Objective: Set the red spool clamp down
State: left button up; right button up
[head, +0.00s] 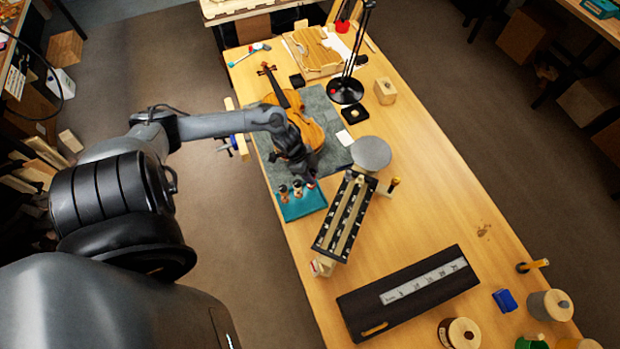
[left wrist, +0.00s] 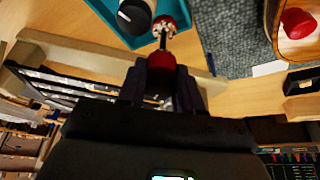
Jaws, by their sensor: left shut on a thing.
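My left gripper (head: 306,178) is shut on the red spool clamp (left wrist: 162,66), whose dark red end sits between the fingers (left wrist: 160,84) in the left wrist view. In the head view the gripper is over the back right part of the teal tray (head: 290,213). I cannot tell whether the clamp touches the tray. Other spool clamps (head: 283,192) stand in the tray, one with a black top (left wrist: 133,16). My right gripper is not in view.
The violin (head: 308,131) lies on a grey mat (head: 336,156) behind the gripper. A red round piece (left wrist: 297,23) shows at the violin. A grey disc (head: 371,152) and a slotted black rack (head: 328,232) are to the right. The bench's right side has free room.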

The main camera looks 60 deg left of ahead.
pick_arm(q)
jog(key=shift+f, duration=1.95)
jog(key=shift+f, duration=0.1)
jog(key=o, duration=1.1)
jog(key=shift+c, duration=0.2)
